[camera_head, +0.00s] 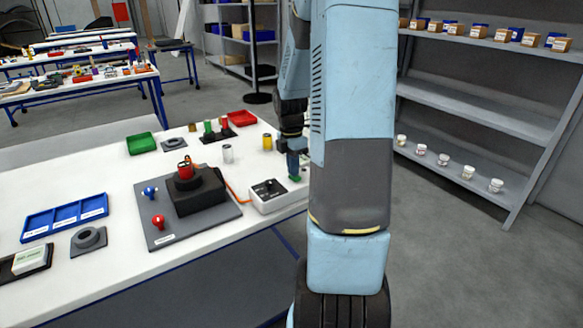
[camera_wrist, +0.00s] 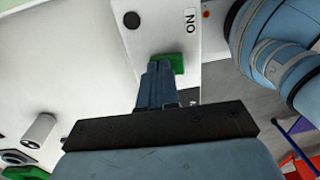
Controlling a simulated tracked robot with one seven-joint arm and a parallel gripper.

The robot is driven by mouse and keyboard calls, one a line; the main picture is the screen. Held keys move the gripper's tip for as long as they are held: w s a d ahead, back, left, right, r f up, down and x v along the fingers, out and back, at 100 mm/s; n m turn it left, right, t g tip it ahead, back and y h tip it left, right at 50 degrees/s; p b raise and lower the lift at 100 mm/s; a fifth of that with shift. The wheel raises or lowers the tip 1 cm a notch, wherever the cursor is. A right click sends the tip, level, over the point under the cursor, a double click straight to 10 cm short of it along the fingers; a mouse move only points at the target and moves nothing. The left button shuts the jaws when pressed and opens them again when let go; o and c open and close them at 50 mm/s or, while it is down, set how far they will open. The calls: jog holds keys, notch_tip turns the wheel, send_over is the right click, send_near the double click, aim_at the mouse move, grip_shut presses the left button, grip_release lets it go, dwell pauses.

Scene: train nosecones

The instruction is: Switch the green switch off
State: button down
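The green switch (camera_head: 295,178) shows just under my gripper (camera_head: 293,160). In the wrist view the green switch (camera_wrist: 180,64) lies right at the fingertips of my gripper (camera_wrist: 161,67), which partly cover it. The two fingers are together, with only a thin line between them. I cannot tell whether they touch the switch. An "ON" label (camera_wrist: 192,22) shows upside down on the box near it. The switch's tilt is hidden.
A grey plate (camera_head: 160,235) with a black block and red and blue knobs lies left of the box. An orange cable (camera_head: 231,190) runs between them.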

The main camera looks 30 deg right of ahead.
jog(key=shift+s+a+f, duration=0.15)
jog(key=shift+s+f, duration=0.25)
jog(key=shift+s, duration=0.65)
jog(key=shift+r, duration=0.15)
notch_tip(320, 180, up, 14)
jog(key=w, duration=0.1)
jog(key=shift+w+r, duration=0.25)
jog(key=shift+w, duration=0.15)
jog(key=s+a+r+m+t, duration=0.3)
jog(key=s+a+r+m, duration=0.1)
jog(key=s+a+m, duration=0.5)
jog(key=s+a+r+m+t, duration=0.3)
jog(key=s+a+r+m, duration=0.1)
jog(key=s+a+m, duration=0.5)
jog(key=shift+a, duration=0.9)
